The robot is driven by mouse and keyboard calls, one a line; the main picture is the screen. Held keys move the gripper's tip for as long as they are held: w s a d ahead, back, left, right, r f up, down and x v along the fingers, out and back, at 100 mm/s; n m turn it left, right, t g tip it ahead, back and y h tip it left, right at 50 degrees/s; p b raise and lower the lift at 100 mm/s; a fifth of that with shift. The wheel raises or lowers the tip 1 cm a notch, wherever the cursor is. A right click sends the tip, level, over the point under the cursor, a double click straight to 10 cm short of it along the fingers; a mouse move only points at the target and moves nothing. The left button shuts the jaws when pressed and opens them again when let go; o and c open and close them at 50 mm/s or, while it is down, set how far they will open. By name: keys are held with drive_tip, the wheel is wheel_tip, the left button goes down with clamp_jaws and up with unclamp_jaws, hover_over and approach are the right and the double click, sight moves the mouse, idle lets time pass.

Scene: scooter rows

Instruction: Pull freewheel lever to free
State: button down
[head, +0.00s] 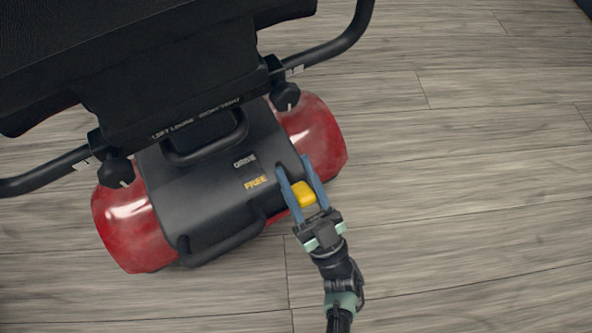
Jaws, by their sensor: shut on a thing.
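The scooter's rear housing (215,193) is black, with the words DRIVE and FREE printed near its right side. The yellow freewheel lever (303,194) stands at the housing's right edge, near the yellow word FREE (256,182). My gripper (293,170) reaches in from the lower right. Its two blue fingers lie on either side of the yellow lever and are shut on it. The lever's lower part and its pivot are hidden by the fingers and the housing.
Red rounded covers (135,226) flank the housing. A black seat (130,50) with armrest bars overhangs it at upper left. A black loop handle (207,142) sits on top, and a black bar (225,243) runs along the rear. The wood-plank floor (470,200) at right is clear.

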drive_tip(key=shift+f, duration=0.15)
idle(0.3)
drive_tip(key=shift+c, duration=2.2)
unclamp_jaws()
drive_tip(key=v, duration=1.3)
